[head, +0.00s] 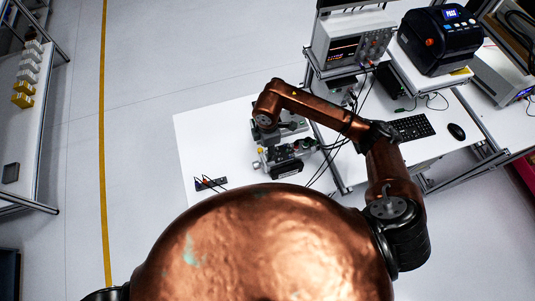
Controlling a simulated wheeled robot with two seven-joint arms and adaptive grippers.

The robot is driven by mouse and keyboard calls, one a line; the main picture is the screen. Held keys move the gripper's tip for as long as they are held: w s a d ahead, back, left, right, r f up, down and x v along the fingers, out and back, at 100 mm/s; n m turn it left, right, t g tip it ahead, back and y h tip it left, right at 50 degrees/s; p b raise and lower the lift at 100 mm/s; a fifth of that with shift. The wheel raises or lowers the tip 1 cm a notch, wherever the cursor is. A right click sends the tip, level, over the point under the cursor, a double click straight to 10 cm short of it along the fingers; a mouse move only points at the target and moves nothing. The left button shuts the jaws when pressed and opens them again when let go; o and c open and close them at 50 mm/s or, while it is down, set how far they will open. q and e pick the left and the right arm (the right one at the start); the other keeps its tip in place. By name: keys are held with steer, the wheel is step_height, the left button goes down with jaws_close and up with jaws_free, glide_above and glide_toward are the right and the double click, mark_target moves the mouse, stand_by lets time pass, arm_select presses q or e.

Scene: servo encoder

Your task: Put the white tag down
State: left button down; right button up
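I cannot make out the white tag in the head view; it may be hidden under my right arm or too small against the white table. My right gripper (265,136) points down over the white table (200,140), beside the dark test fixture (287,168). Its fingers are small and dark here, so I cannot tell whether they are open or hold anything. My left gripper is not in view.
A small dark board with wires (211,184) lies at the table's front left. An oscilloscope (352,42), a label printer (440,38), a keyboard (411,128) and a mouse (456,132) stand right. A rack with yellow and white blocks (23,94) is left. The table's left part is clear.

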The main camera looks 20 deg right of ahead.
step_height(320, 180, up, 7)
steer(key=b, duration=0.1)
steer(key=shift+r, duration=0.2)
